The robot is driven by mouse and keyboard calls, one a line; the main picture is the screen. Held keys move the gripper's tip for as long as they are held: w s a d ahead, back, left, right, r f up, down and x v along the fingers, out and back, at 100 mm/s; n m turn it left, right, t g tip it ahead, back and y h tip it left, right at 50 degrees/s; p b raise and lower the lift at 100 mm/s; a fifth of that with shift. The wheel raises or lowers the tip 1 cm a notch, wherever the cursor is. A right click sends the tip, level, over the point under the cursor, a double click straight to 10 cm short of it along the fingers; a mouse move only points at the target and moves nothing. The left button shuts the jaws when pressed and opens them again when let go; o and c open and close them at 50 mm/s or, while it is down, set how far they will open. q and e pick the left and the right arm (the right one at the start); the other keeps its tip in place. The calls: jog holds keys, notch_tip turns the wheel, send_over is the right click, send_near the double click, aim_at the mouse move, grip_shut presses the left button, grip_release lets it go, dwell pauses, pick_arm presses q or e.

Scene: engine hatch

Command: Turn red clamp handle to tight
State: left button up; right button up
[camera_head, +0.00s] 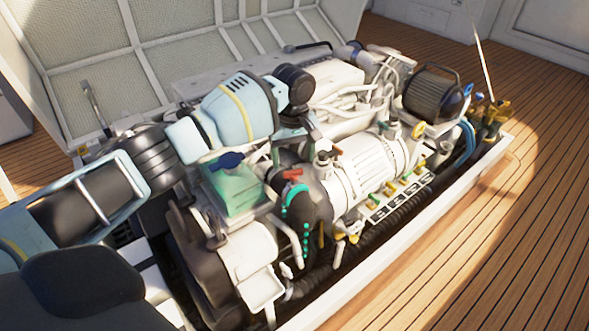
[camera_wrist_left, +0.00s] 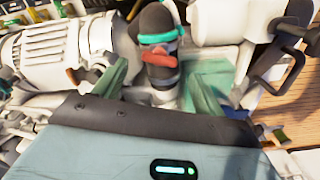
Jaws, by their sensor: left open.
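The red clamp handle (camera_head: 292,174) sits on a black hose (camera_head: 297,205) with teal markings, at the middle of the engine. In the left wrist view the red handle (camera_wrist_left: 153,58) lies crosswise on the hose, just below a teal band. My left gripper (camera_head: 294,146) is open and points down, just above the handle in the head view. In the left wrist view its two greenish fingers (camera_wrist_left: 158,76) stand on either side of the handle and hose, with visible gaps. I cannot tell whether the fingertips reach down to the handle's level. My right gripper is not in view.
A green box (camera_head: 232,190) is close on the left. Several coloured valves stand in a row (camera_head: 395,197). The white hatch rim (camera_head: 440,235) borders the wooden deck (camera_head: 520,220).

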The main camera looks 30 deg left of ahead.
aim_at(293, 171)
pick_arm(q)
notch_tip(293, 171, down, 4)
jog(key=shift+f+b, duration=0.1)
jog(key=shift+b, duration=0.55)
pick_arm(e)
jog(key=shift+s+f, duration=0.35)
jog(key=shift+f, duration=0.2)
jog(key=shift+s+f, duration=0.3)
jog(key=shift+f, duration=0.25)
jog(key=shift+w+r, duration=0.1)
